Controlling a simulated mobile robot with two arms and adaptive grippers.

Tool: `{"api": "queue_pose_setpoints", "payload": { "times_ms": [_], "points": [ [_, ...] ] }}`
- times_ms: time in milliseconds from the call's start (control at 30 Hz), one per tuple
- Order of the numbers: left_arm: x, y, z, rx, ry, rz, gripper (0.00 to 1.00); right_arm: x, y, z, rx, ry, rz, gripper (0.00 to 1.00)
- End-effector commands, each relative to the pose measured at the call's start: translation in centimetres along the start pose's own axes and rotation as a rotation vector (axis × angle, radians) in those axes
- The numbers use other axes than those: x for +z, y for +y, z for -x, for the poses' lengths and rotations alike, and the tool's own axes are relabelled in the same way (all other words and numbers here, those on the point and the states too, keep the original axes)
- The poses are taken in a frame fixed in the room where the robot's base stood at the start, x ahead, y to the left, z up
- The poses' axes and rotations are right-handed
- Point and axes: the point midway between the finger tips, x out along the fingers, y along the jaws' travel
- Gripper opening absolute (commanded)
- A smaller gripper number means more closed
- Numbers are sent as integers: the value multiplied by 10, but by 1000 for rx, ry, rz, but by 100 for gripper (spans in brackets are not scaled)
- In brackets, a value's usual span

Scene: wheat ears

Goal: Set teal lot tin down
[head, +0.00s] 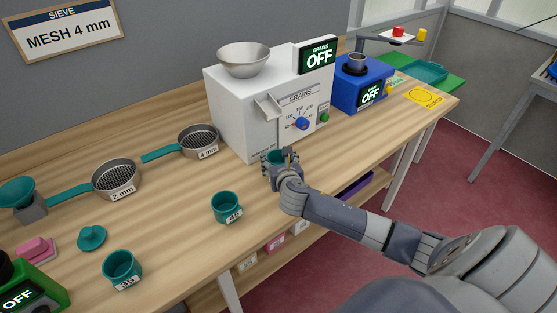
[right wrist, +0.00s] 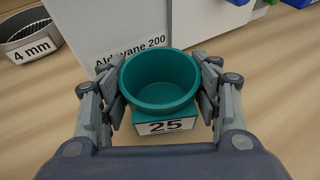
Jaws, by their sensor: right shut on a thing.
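My right gripper (head: 281,168) is shut on a teal lot tin (head: 272,157) in front of the white grain counter (head: 235,110). In the right wrist view the tin (right wrist: 162,84) is upright, looks empty inside and carries a label "25" (right wrist: 166,126). The gripper's fingers (right wrist: 161,100) press on it from both sides. The tin is low over the table; I cannot tell whether its base touches. Two more teal tins stand on the table, one labelled "45" (head: 226,207) and one that seems to read "35" (head: 122,268). My left gripper is not in view.
A "2 mm" sieve (head: 116,180) and a "4 mm" sieve (head: 198,140) lie at the left back. A blue machine (head: 362,85) stands right of the counter. The table (head: 180,215) is clear around the "45" tin.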

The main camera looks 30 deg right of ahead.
Motion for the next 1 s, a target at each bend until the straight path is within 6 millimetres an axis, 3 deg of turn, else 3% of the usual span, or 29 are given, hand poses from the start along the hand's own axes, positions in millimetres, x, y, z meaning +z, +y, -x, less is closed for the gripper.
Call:
{"api": "queue_pose_setpoints", "payload": {
  "times_ms": [233, 267, 333, 367, 767, 1000],
  "points": [
    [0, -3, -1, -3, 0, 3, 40, -2, 0, -1, 0, 0, 0, 30],
    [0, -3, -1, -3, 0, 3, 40, -3, 0, -1, 0, 0, 0, 60],
    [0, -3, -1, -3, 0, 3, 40, -2, 0, -1, 0, 0, 0, 76],
    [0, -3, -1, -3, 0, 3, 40, -2, 0, -1, 0, 0, 0, 78],
    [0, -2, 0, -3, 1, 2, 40, 1, 0, 0, 0, -1, 0, 78],
    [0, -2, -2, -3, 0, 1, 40, 0, 0, 27, 2, 0, 2, 78]
  ]
}}
